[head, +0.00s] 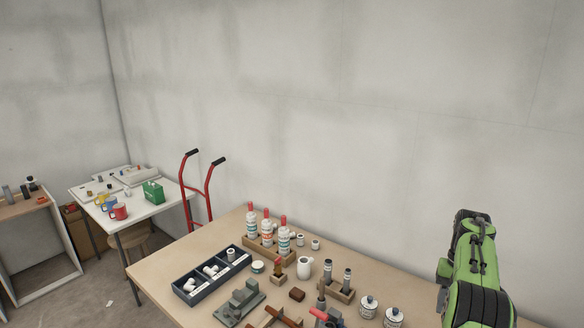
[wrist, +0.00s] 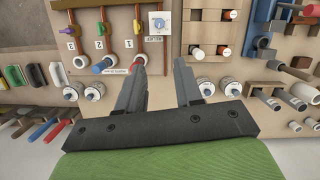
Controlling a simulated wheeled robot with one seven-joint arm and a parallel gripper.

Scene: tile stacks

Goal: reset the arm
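My gripper (wrist: 160,66) shows in the wrist view as two dark grey fingers on a dark bar. The fingers stand apart with nothing between them. Beyond the gap is a tan board or surface (wrist: 165,100) with fittings. My green and black arm (head: 475,270) rises at the right edge of the head view, beside the workbench (head: 160,270). I cannot make out the gripper's fingers in the head view.
The workbench holds a divided dark tray (head: 211,275), bottles in a wooden rack (head: 267,250), a white jug (head: 304,267), a grey vise-like tool (head: 240,302) and white tins (head: 368,306). A red hand truck (head: 208,190) stands behind. The wall above is bare.

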